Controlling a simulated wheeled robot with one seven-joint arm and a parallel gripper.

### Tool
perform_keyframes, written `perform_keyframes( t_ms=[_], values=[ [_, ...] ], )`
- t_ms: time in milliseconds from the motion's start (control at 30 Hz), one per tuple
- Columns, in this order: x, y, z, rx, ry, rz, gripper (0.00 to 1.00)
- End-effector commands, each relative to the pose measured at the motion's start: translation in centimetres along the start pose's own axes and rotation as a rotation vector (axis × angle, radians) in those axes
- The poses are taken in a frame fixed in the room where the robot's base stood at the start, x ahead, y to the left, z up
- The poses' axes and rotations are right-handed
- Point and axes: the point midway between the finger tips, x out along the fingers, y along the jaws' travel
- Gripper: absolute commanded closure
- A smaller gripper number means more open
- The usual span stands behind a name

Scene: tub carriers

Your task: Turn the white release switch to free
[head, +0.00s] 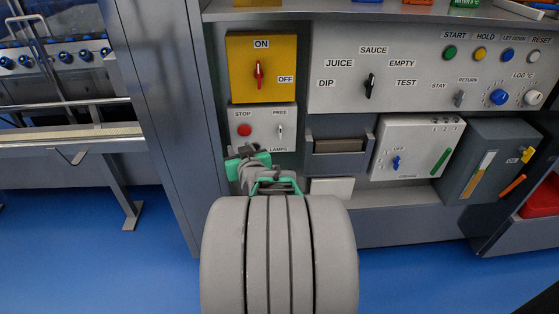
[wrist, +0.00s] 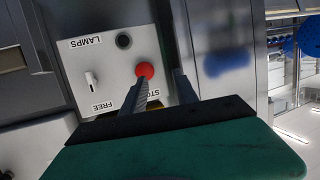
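The white release switch (head: 280,130) is a small lever on a light grey box below the yellow ON/OFF panel. Its FREE label (head: 280,113) is just above it. The wrist view shows the switch (wrist: 91,81) upside down, left of the red stop button (wrist: 145,70). The lever looks roughly in line with the FREE label; its exact setting is hard to tell. My gripper (head: 246,154) is in front of the box's lower left edge, apart from the switch. In the wrist view the gripper's two fingers (wrist: 162,84) stand apart with nothing between them.
The yellow panel (head: 262,67) with a red handle is above the box. A grey recess (head: 338,146) and a white control box (head: 416,150) are to its right. A grey cabinet post (head: 160,110) stands left. Blue floor (head: 150,260) is clear there.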

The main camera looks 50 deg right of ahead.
Motion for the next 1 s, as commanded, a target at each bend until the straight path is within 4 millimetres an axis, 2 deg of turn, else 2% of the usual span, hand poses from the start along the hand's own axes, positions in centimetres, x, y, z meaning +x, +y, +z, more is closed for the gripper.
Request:
perform_keyframes(
  t_ms=[33, 100, 200, 333, 600, 700, 1000],
  values=[
    [0.7, 4.2, 2.7, 0.025, 0.077, 0.087, 0.65],
    [0.2, 8.4, 2.8, 0.042, 0.177, 0.181, 0.65],
    [-0.6, 11.6, 2.5, 0.050, 0.255, 0.257, 0.65],
    [0.1, 12.5, 1.6, 0.051, 0.275, 0.271, 0.65],
    [4.8, 13.8, 0.4, 0.050, 0.272, 0.270, 0.65],
    [5.8, 14.1, 0.1, 0.051, 0.272, 0.270, 0.65],
    [6.2, 14.2, -0.1, 0.050, 0.273, 0.271, 0.65]
  ],
)
